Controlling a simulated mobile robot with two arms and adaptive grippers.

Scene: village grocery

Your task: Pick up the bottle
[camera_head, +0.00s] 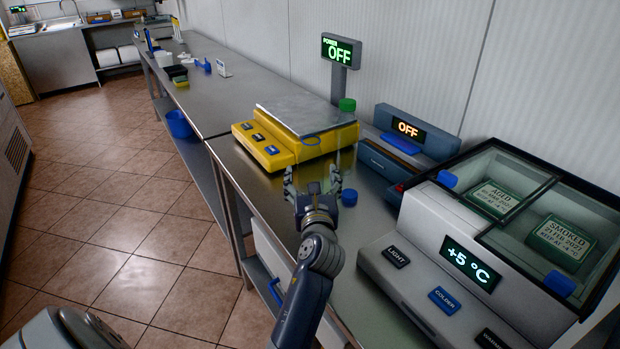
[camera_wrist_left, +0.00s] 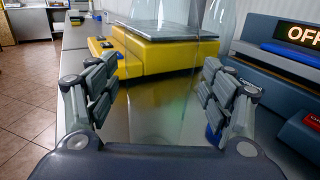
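A clear bottle with a green cap (camera_head: 347,104) stands on the counter just right of the yellow scale; its transparent body is hard to make out. In the left wrist view, clear curved outlines (camera_wrist_left: 215,25) rise ahead, in front of the scale. My left gripper (camera_head: 312,180) is open over the counter, its fingers spread; it also shows in the left wrist view (camera_wrist_left: 158,75). Nothing opaque is between the fingers. My right gripper is not in view.
A yellow scale (camera_head: 258,145) with a steel plate is ahead. A small blue object (camera_head: 348,197) is beside the right finger. A blue-grey device (camera_head: 405,135) and a glass-lidded cooler (camera_head: 480,265) stand at right. The counter (camera_head: 262,185) is bare left of the gripper.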

